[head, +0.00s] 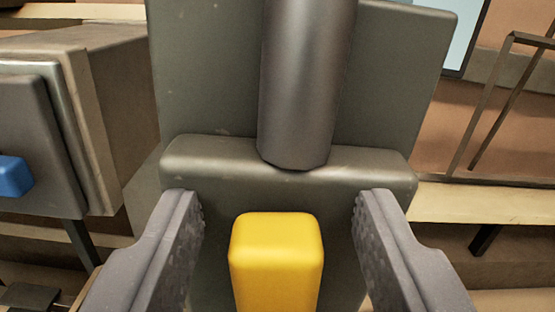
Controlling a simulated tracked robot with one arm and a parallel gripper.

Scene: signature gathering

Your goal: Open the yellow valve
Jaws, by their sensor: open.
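The yellow valve (277,262) is a rounded yellow block at the bottom centre of the head view, in front of a grey housing (215,165). Its lower end is cut off by the picture's edge. My gripper (278,208) is open, with one finger to the left of the yellow valve and one to the right. A clear gap shows between each finger and the valve. I cannot tell from this view how far the fingertips reach along the valve's depth.
A thick dark metal pipe (305,90) rises from the housing, with a grey plate (400,75) behind it. At the left is a grey box (35,125) with a blue block (12,176) on its front. A thin metal railing (490,95) stands at the right.

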